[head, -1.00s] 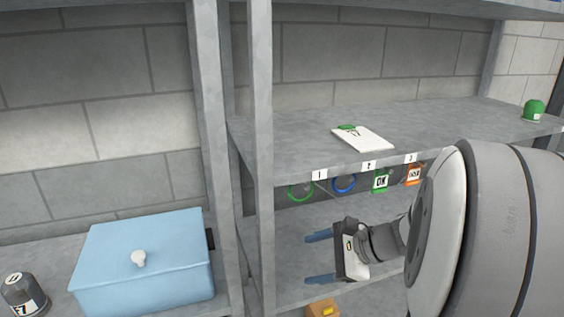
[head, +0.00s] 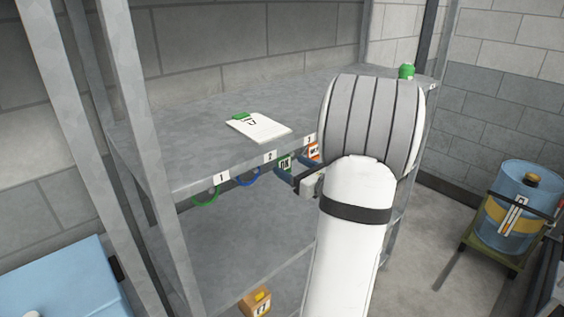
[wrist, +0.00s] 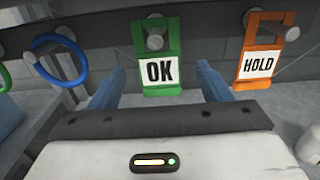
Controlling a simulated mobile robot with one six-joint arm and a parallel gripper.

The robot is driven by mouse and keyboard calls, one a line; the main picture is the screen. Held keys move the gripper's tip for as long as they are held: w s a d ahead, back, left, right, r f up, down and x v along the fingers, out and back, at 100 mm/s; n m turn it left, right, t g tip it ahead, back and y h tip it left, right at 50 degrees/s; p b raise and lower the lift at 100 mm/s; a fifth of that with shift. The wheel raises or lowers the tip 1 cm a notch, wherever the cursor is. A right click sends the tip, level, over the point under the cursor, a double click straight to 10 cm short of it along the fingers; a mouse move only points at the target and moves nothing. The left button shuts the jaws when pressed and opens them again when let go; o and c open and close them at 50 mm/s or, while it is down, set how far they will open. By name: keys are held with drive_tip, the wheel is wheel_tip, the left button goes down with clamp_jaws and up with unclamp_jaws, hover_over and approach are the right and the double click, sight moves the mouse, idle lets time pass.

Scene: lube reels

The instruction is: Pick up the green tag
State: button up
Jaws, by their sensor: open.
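The green tag (wrist: 172,90) hangs from a peg under the shelf's front edge and carries a white "OK" label. In the head view the green tag (head: 285,162) hangs below the number plates, between a blue ring and an orange tag. My gripper (wrist: 160,72) is open, with one blue finger on each side of the tag in the wrist view. Nothing is held. I cannot tell whether the fingertips reach level with the tag. In the head view my gripper (head: 292,178) is partly hidden behind my arm.
The orange "HOLD" tag (wrist: 259,66) hangs close to the right finger. A blue ring (wrist: 60,60) hangs on the left, and a green ring (head: 207,197) further left. A clipboard (head: 260,128) lies on the shelf above. A small box (head: 256,302) sits on the lower shelf.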

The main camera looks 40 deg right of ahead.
sight(284, 163)
drive_tip(key=shift+w+a, duration=0.15)
drive_tip(key=shift+w, duration=1)
drive_tip(key=c, duration=1.1)
